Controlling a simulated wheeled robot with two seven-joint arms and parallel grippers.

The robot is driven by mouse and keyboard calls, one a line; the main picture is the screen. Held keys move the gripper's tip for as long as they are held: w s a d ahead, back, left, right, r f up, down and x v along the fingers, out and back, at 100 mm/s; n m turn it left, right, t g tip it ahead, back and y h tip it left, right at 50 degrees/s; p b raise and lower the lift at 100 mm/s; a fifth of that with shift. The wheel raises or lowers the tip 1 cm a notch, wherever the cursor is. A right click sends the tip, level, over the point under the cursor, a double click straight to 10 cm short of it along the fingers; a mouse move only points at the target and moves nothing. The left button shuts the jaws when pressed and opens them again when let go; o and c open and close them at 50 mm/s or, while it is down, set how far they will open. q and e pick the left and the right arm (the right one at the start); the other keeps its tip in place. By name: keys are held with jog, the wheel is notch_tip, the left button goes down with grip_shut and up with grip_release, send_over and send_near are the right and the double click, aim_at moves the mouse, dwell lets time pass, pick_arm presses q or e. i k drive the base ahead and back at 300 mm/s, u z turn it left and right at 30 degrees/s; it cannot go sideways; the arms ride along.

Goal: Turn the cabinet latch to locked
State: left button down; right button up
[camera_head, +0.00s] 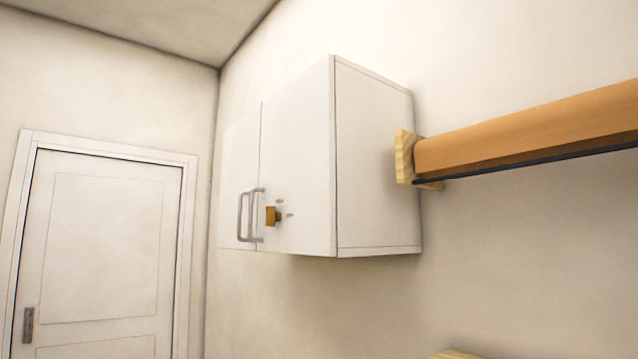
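A white two-door wall cabinet (298,180) hangs on the wall near the middle of the view, with both doors closed. A small orange-brown latch (272,216) sits on its right door, just right of the handles. Small grey marks or pieces show beside the latch; they are too small to read. Two grey bar handles (241,217) stand side by side at the seam between the doors. Neither of my grippers is in view, and nothing touches the latch.
An orange-brown beam or shelf (530,125) with a pale wooden end piece (404,157) runs along the wall right of the cabinet. A white room door (105,250) stands at the left. A pale wooden edge (455,354) shows at the bottom. The space before the cabinet looks clear.

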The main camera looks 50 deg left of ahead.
aim_at(272, 217)
jog(key=u, duration=1.75)
